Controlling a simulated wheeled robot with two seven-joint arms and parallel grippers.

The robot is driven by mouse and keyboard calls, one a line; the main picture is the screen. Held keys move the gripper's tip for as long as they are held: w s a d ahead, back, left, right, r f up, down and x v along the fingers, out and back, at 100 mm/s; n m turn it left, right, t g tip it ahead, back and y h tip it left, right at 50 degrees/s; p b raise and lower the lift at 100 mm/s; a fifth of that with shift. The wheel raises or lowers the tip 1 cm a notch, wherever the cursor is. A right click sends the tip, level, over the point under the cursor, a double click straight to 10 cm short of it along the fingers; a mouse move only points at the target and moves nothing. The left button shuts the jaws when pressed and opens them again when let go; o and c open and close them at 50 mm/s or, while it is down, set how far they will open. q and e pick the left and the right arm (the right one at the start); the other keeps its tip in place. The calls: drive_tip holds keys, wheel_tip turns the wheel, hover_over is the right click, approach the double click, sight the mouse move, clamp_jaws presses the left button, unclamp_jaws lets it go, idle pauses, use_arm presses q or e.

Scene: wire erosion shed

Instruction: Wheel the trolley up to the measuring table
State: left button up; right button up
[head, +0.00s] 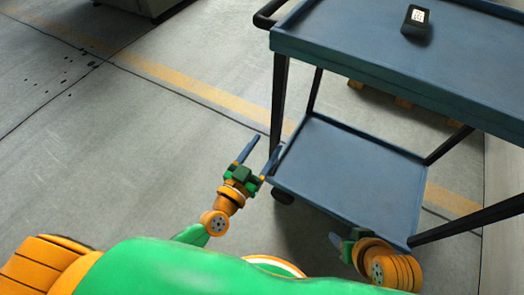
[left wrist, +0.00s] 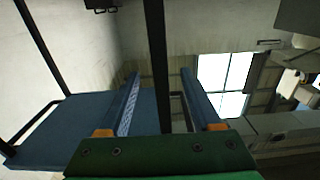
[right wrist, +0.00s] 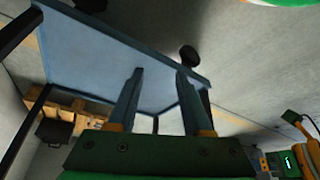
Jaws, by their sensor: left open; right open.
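The trolley has a blue top shelf (head: 350,45), a blue lower shelf (head: 345,165) and black legs, with a black handle (head: 266,16) at its far left corner. My left gripper (head: 266,146) is open and empty beside the trolley's left leg (head: 278,100). In the left wrist view that black leg (left wrist: 158,50) shows between the two fingers; I cannot tell whether it touches them. My right gripper (head: 338,240), partly hidden by its arm, is open near the lower shelf's near edge. The right wrist view shows its fingers (right wrist: 158,72) before the shelf (right wrist: 110,60). I cannot identify the measuring table.
A small black box with a white label (head: 416,22) sits on the top shelf. Wooden pallet boards (head: 402,101) show behind the trolley. A pale wall (head: 503,200) stands at the right. A grey base (head: 145,6) is at the far top left. The left floor (head: 110,150) is clear.

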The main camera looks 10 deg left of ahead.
sight(274, 135)
use_arm(q)
drive_tip(key=shift+w+d, duration=0.1)
drive_tip(key=shift+w, duration=0.15)
drive_tip(key=b+x, duration=0.1)
drive_tip(key=x, duration=0.5)
drive_tip(key=shift+b, duration=0.3)
drive_tip(key=shift+w, duration=0.3)
use_arm(e)
drive_tip(key=w+a+r+t+y, duration=0.1)
drive_tip(key=w+a+r+t, duration=0.1)
drive_tip(key=w+r+t, duration=0.4)
drive_tip(key=w, duration=0.3)
drive_tip(key=shift+w+a+r+y, duration=0.2)
drive_tip(key=shift+a+r+y, duration=0.05)
drive_tip(key=shift+a+y, duration=0.1)
use_arm(q)
clamp_jaws()
